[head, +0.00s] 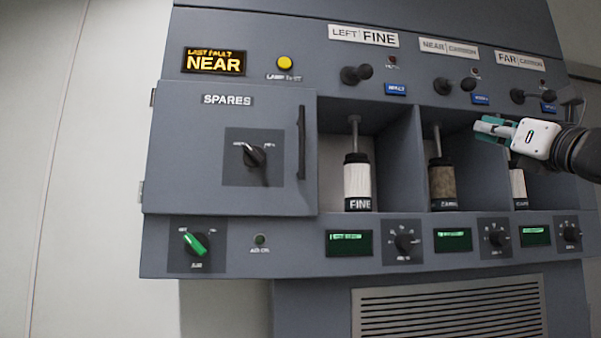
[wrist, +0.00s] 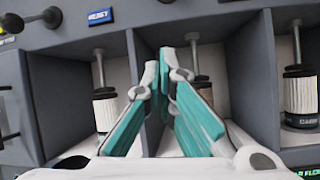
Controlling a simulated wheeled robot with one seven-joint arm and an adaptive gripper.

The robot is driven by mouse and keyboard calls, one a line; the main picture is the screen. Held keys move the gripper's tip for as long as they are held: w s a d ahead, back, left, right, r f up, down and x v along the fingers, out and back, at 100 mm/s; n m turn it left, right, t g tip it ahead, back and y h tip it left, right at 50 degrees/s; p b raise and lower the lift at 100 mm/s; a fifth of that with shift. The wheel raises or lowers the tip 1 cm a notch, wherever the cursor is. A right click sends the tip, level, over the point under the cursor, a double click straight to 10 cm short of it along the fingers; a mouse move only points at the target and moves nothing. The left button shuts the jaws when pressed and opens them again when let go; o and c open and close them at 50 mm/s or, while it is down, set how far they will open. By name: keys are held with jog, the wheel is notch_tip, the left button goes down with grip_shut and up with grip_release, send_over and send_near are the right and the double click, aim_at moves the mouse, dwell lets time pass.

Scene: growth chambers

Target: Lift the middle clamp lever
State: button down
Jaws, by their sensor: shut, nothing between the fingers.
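The middle clamp lever (head: 456,85) is a short dark lever under the NEAR CARBON plate (head: 449,48). It lies roughly sideways in the head view. My gripper (head: 478,126) is below and slightly right of it in that view, apart from it, in front of the upper part of the bays. In the wrist view my gripper's teal-and-grey fingers (wrist: 162,62) are shut with nothing between the tips. I cannot make out the middle lever there. The middle canister (head: 442,184), brownish, stands under a thin rod; the fingers partly cover it in the wrist view.
Similar levers sit at left (head: 356,74) and right (head: 531,96). The left canister (head: 358,182) and right canister (head: 518,187) stand in neighbouring bays split by upright walls. A SPARES door (head: 215,180) is at left. Dials and green displays (head: 349,243) line the lower panel.

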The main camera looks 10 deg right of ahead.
aim_at(462, 83)
jog(key=w+r+p, duration=0.3)
jog(key=w+r, duration=0.2)
jog(key=r, duration=0.2)
jog(key=shift+r, duration=0.15)
jog(key=shift+p, duration=0.35)
jog(key=shift+s+r+g+p, duration=0.2)
jog(key=shift+g+p, duration=0.2)
jog(key=shift+p, duration=0.3)
